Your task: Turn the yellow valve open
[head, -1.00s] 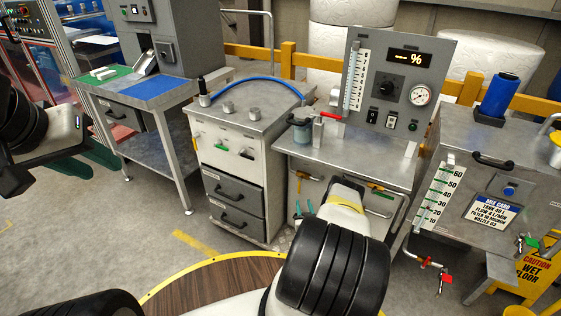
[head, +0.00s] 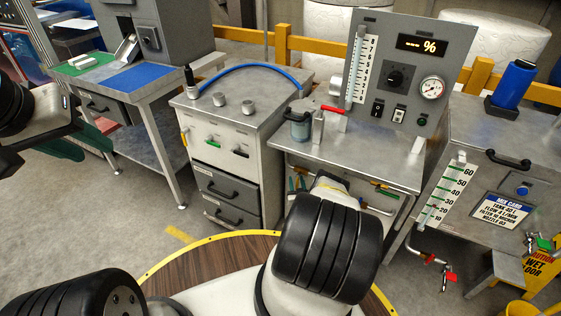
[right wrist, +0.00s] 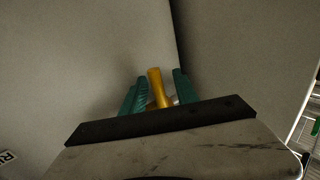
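The yellow valve handle (right wrist: 157,90) stands upright in the right wrist view, between the two green fingers of my right gripper (right wrist: 160,92). Small gaps show between the handle and the fingers, so the gripper looks open around it. In the head view the teal fingertips of my right gripper (head: 298,183) are at the front of the metal bench, below its top, and my own arm hides part of that area. My left gripper (head: 85,143) is at the left, its dark green fingers apart and empty, in front of the workbench with the blue mat.
The metal bench (head: 345,163) carries a gauge panel (head: 412,60) and a red lever (head: 333,109). A drawer cabinet (head: 222,135) stands left of it. A tank with a level scale (head: 447,195) stands at the right, with red-handled taps (head: 450,275) below.

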